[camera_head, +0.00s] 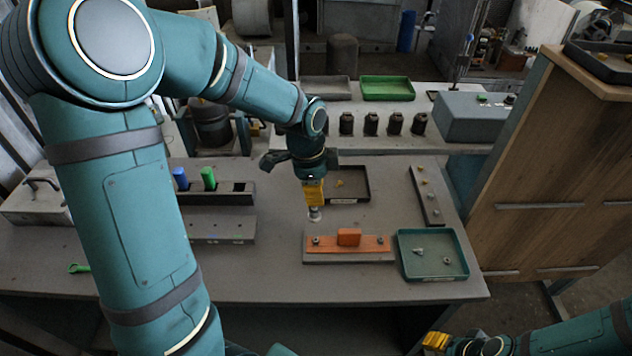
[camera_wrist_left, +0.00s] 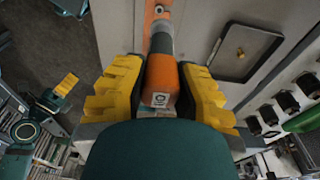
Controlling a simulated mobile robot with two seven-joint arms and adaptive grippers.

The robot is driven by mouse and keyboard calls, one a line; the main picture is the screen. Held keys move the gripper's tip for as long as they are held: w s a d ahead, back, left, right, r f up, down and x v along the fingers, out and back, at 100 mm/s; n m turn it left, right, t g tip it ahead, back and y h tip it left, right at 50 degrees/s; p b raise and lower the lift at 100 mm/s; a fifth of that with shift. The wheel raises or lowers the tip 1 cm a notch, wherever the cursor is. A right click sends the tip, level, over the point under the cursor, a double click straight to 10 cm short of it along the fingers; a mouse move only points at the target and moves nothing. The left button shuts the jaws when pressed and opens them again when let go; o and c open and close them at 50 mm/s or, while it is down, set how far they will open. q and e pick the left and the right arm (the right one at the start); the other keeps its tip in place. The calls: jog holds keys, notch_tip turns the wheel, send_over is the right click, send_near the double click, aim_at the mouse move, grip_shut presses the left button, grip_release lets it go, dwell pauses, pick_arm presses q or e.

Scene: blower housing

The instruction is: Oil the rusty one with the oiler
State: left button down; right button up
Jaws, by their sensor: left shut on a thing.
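My left gripper (camera_head: 314,192) is shut on an orange and grey tool, which looks like the oiler (camera_wrist_left: 160,85). In the head view a pale tip (camera_head: 314,215) points down from the yellow fingers. The tip appears just above or behind the left end of an orange bar (camera_head: 332,246); contact cannot be told. The bar lies on a grey base and carries an orange block (camera_head: 348,237), with a left bolt (camera_head: 316,240) and a right bolt (camera_head: 380,240). I cannot tell which is rusty. My right gripper (camera_head: 436,341) is at the lower right, away from the table; its jaw state is unclear.
A green-rimmed tray (camera_head: 433,277) with small parts sits right of the bar. A dark tray (camera_head: 366,183) lies behind it. A narrow rack (camera_head: 427,195) stands at right. A holder (camera_head: 222,196) with a blue and a green handle is at left. The front table strip is mostly clear.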

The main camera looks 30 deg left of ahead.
aim_at(317, 210)
pick_arm(q)
jog(key=shift+s+d, duration=0.15)
jog(key=shift+d, duration=0.15)
jog(key=shift+f+b, duration=0.55)
jog(key=shift+f, duration=0.15)
jog(key=shift+f+b, duration=1.65)
jog(key=shift+f, duration=0.55)
jog(key=shift+f, duration=0.35)
jog(key=shift+f+b, duration=0.25)
jog(key=shift+b, duration=0.15)
jog(key=shift+r, duration=0.15)
